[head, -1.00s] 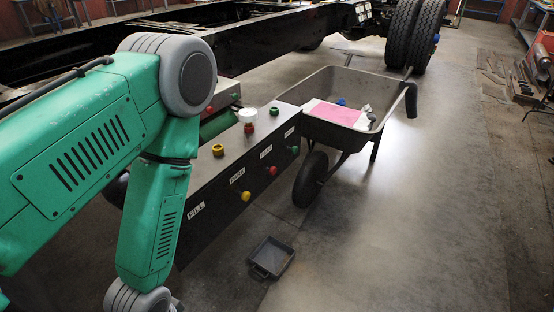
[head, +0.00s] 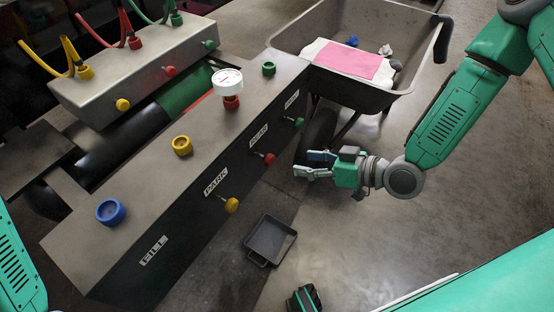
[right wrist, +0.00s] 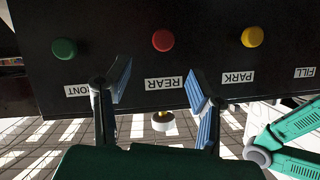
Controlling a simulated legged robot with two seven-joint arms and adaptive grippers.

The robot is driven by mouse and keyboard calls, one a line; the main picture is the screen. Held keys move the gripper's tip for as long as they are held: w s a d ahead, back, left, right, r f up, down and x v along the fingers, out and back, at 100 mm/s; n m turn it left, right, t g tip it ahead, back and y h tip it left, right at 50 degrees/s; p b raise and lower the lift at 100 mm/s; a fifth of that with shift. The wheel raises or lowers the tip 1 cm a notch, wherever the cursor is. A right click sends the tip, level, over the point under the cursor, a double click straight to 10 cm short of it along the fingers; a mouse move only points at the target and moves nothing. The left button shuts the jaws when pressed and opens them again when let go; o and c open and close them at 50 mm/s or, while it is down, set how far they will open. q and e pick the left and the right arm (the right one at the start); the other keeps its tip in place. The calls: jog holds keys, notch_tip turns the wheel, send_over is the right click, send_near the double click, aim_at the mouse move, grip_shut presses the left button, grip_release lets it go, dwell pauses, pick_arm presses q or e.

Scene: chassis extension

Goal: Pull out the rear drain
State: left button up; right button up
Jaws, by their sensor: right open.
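The rear drain is a red knob (head: 269,158) on the dark side of the control box (head: 205,120), below the REAR label. It also shows in the right wrist view as a red knob (right wrist: 162,40), upside-down, beyond the fingertips. My right gripper (head: 303,164) is open and empty, a short way to the right of the red knob, its fingers pointing toward the box. In the right wrist view my right gripper (right wrist: 160,80) has its fingers apart on either side of the REAR label (right wrist: 165,83).
A yellow PARK knob (head: 231,205) and a green knob (head: 299,122) flank the red one. A wheelbarrow (head: 420,75) with a pink cloth stands behind my right gripper. A black tray (head: 270,240) lies on the floor below. The floor to the right is open.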

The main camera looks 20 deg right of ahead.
aim_at(273, 160)
jog(key=b+x, duration=0.2)
jog(key=x, duration=0.8)
jog(key=shift+s+f, duration=0.15)
jog(key=shift+s, duration=0.05)
jog(key=shift+w+a+f+b, duration=0.15)
jog(key=shift+w+a+b, duration=0.15)
jog(key=shift+w+b, duration=0.05)
